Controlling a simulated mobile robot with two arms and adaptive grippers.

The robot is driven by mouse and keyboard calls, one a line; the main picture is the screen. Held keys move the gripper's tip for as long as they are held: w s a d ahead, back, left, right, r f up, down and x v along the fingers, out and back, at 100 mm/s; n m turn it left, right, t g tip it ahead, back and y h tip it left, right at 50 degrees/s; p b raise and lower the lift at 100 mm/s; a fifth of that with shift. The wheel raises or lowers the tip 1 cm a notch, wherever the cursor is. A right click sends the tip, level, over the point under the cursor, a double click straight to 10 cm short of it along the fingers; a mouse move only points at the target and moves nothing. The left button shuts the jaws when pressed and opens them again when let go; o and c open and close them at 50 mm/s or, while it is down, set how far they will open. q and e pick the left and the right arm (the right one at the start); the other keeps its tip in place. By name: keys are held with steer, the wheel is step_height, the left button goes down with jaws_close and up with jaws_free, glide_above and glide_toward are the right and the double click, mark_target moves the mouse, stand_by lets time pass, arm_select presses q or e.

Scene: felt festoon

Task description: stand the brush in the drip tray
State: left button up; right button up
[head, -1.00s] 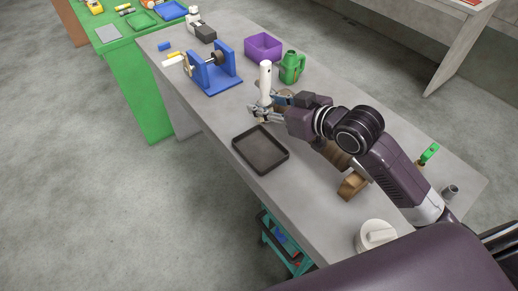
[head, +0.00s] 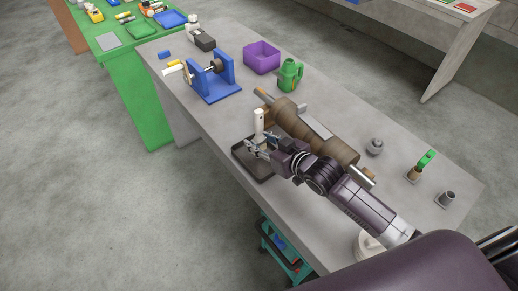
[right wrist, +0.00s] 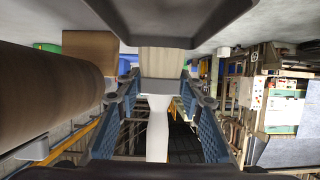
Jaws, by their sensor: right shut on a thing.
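The brush (head: 258,120) has a pale, whitish upper end and stands about upright in my right gripper (head: 252,146). The right gripper is shut on it. In the right wrist view the brush (right wrist: 158,130) shows as a pale length between the blue-padded fingers. The dark, shallow drip tray (head: 237,153) lies on the grey bench, partly hidden by my right gripper and arm. The brush is over the tray in the head view; its lower end is hidden, so I cannot tell whether it touches the tray. My left gripper is not in view.
A large brown roller (head: 312,135) lies right behind my right arm. A blue stand (head: 217,85), a purple bin (head: 262,57) and a green can (head: 290,75) stand farther back. Small holders stand at the right. Bare bench lies between the blue stand and the tray.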

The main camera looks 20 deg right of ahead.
steer(key=shift+f, duration=0.25)
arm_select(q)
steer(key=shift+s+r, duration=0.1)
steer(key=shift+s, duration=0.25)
arm_select(e)
steer(key=shift+f, duration=1.85)
steer(key=o, duration=1.2)
steer(key=shift+f, duration=0.1)
steer(key=shift+c, duration=0.2)
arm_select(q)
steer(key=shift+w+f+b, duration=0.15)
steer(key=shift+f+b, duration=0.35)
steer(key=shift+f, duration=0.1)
arm_select(e)
steer(key=v, duration=1.2)
